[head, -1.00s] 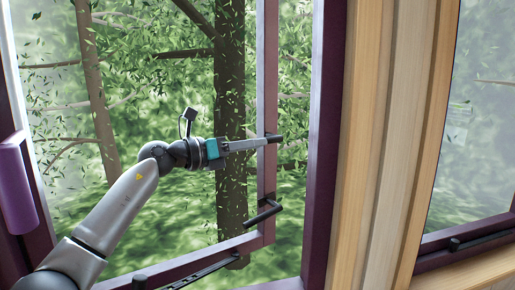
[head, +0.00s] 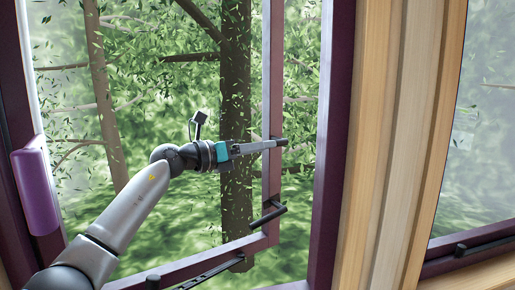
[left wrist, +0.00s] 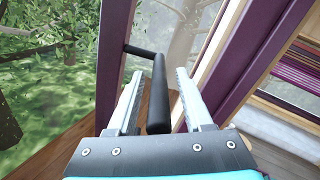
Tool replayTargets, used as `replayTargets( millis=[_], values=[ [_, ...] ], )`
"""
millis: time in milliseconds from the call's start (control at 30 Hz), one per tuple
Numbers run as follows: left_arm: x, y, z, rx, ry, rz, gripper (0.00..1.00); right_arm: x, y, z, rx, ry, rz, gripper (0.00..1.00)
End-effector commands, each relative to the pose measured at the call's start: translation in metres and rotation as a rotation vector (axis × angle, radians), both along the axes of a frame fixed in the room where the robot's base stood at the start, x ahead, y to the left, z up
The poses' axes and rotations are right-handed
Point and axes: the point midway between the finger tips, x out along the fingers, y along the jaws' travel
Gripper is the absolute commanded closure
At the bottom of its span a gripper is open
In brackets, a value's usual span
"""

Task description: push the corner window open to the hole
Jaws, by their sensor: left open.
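The corner window's purple sash (head: 271,85) stands swung outward, with a gap between it and the purple fixed frame (head: 331,140). My left gripper (head: 273,145) is at the sash's upright edge, open. In the left wrist view its two fingers (left wrist: 157,75) stand either side of a black handle (left wrist: 158,98) on the sash; I cannot tell if they touch it. A lower black handle (head: 268,217) sticks out near the sash's bottom corner. My right gripper is not in view.
A black stay bar (head: 212,270) runs along the bottom of the opening. A wooden corner post (head: 405,140) stands to the right, with another window beyond it. A purple padded block (head: 36,190) is on the left frame. Trees stand outside.

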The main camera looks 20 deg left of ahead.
Motion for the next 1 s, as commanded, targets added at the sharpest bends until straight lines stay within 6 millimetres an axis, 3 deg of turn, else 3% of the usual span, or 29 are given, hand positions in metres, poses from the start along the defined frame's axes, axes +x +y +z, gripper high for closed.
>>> replayTargets(
  millis=[267, 700, 1000],
  values=[
    [-0.015, 0.014, -0.003, 0.002, -0.001, 0.002, 0.49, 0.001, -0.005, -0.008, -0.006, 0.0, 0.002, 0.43],
    [-0.082, 0.071, -0.005, 0.005, 0.001, 0.003, 0.49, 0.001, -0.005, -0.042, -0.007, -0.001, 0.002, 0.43],
    [-0.112, 0.096, -0.002, 0.001, 0.001, 0.001, 0.49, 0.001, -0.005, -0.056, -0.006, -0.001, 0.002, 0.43]
  ],
)
